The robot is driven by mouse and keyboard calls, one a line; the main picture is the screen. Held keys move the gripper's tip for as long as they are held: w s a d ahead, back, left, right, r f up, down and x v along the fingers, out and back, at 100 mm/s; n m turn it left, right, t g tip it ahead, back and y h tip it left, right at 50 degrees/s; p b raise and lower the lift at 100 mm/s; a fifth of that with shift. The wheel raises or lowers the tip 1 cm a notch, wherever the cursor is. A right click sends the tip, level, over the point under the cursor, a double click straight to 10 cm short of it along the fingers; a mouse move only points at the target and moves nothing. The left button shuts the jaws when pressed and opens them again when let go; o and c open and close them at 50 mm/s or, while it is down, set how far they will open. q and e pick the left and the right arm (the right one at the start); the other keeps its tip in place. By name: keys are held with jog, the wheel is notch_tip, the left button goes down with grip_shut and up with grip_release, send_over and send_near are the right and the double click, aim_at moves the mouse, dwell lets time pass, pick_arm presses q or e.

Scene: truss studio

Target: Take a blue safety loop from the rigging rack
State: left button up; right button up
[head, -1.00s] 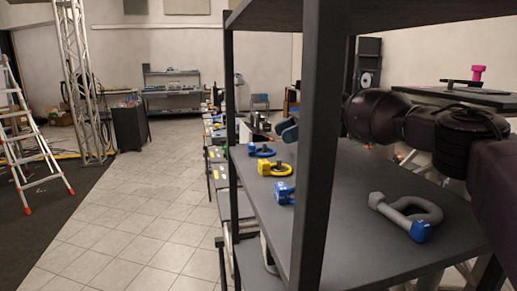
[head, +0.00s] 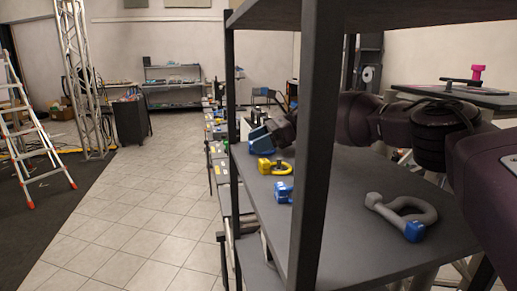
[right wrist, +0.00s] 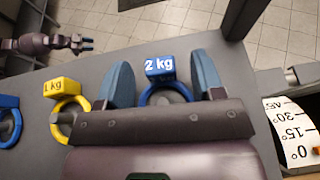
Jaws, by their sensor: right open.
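A blue loop with a "2 kg" block (right wrist: 160,69) lies on the shelf and shows between my right gripper's fingers in the right wrist view. My right gripper (head: 262,138) is open, with a blue-grey finger on each side of the loop; it also shows in the right wrist view (right wrist: 161,66). I cannot tell whether the fingers touch it. Another blue loop (head: 284,192) lies nearer on the shelf. My left gripper (right wrist: 86,44) shows small at the upper left of the right wrist view, its opening unclear.
A yellow "1 kg" loop (head: 274,167) lies between the blue ones. A grey shackle with a blue pin end (head: 402,213) lies on the shelf (head: 350,240) at the right. A dark rack post (head: 317,140) stands in front. Tiled floor (head: 150,210) is clear at left.

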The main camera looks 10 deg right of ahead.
jog(key=shift+c, duration=0.4)
jog(key=c, duration=0.9)
jog(key=shift+r, duration=0.1)
jog(key=shift+c, duration=0.2)
